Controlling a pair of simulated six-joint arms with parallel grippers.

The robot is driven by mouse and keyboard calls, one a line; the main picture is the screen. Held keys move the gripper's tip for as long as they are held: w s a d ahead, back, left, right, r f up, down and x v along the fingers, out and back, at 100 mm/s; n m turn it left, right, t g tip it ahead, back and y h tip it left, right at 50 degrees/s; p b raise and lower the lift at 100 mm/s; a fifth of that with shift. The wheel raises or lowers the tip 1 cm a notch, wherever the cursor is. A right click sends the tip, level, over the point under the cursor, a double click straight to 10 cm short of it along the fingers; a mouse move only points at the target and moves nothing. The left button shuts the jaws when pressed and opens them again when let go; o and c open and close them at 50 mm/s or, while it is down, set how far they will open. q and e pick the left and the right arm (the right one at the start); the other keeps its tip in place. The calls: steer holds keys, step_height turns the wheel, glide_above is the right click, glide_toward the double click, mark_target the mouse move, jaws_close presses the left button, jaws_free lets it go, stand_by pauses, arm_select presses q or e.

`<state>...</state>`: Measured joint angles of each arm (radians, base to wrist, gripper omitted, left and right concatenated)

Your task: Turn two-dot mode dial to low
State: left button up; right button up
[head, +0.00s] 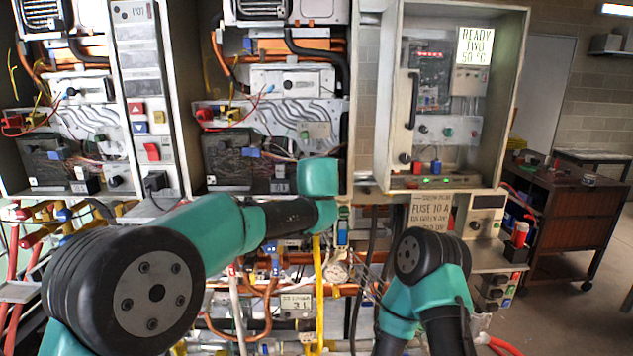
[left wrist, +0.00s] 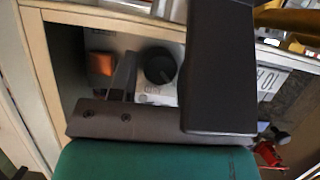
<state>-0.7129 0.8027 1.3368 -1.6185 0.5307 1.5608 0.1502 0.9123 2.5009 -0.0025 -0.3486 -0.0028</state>
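A round black dial (left wrist: 160,65) on a pale plate shows in the left wrist view, with small lettering below it that I cannot read. My left gripper (left wrist: 158,75) is open, with one dark finger on each side of the dial and a narrow gap visible on both sides. In the head view my teal left wrist is in front of the lower right corner of the middle heater (head: 283,110), hiding the dial and the fingers. A HIGH/LOW label (head: 283,186) shows left of the wrist. I cannot make out dot marks. My right gripper is out of view.
An orange block (left wrist: 100,63) is beside the dial. A similar heater with its own black dial (head: 113,181) stands left. A third, open cabinet (head: 388,100) at right has a lit sign (head: 474,47). Pipes and cables crowd below. A brown cart (head: 568,215) stands far right.

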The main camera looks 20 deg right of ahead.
arm_select(q)
steer(key=shift+s, duration=0.1)
steer(key=v, duration=1.7)
steer(key=shift+s, duration=0.15)
steer(key=shift+r, duration=0.1)
